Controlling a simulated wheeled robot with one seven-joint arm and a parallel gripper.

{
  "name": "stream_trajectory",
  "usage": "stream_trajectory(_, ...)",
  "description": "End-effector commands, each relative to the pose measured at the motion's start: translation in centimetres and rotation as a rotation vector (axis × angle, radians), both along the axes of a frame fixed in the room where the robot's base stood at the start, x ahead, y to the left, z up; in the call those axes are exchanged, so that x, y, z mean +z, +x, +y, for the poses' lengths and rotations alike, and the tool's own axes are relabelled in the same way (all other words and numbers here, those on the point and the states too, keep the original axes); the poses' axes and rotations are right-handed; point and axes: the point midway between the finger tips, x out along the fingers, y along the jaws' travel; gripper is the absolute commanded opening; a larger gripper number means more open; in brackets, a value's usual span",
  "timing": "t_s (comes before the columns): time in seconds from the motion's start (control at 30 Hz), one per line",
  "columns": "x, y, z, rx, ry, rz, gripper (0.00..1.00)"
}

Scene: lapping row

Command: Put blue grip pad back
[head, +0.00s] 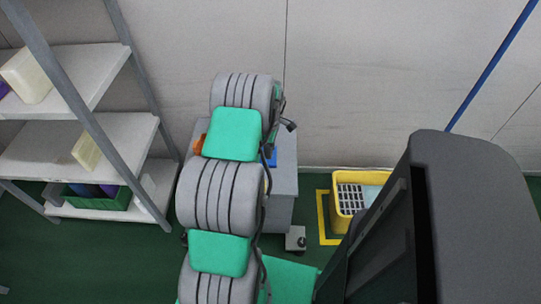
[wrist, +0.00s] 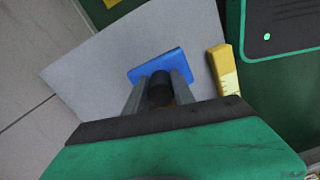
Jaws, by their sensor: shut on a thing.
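The blue grip pad (wrist: 157,63) is a flat blue piece at my fingertips in the wrist view, over a grey top. My gripper (wrist: 162,78) is shut on it, with a dark rounded part between the fingers. Whether the pad touches the grey top is hard to tell. In the head view, a small blue patch (head: 271,159) shows beside my arm on the grey cabinet (head: 284,182). My arm hides most of the cabinet top and my gripper there.
A yellow block (wrist: 223,68) lies right of the pad. An orange item (head: 199,145) shows left of my arm. A yellow crate (head: 345,228) with a dark grid stands on the floor at right. A shelf rack (head: 85,145) with containers stands at left.

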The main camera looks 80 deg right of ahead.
Motion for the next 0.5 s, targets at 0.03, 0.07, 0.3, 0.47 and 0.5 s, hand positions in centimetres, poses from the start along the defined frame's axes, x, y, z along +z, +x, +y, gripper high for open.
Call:
stream_trajectory(0.03,-0.5,-0.1,-0.3,-0.001,0.0,0.0,0.0)
stream_trajectory(0.07,-0.9,-0.1,-0.6,-0.001,0.0,0.0,0.0)
stream_trajectory(0.3,-3.7,-0.1,-0.6,0.0,-0.001,0.0,0.0)
stream_trajectory(0.47,-3.7,-0.1,-0.6,0.0,-0.001,0.0,0.0)
stream_trajectory(0.5,-3.8,-0.1,-0.6,-0.001,-0.001,0.0,0.0)
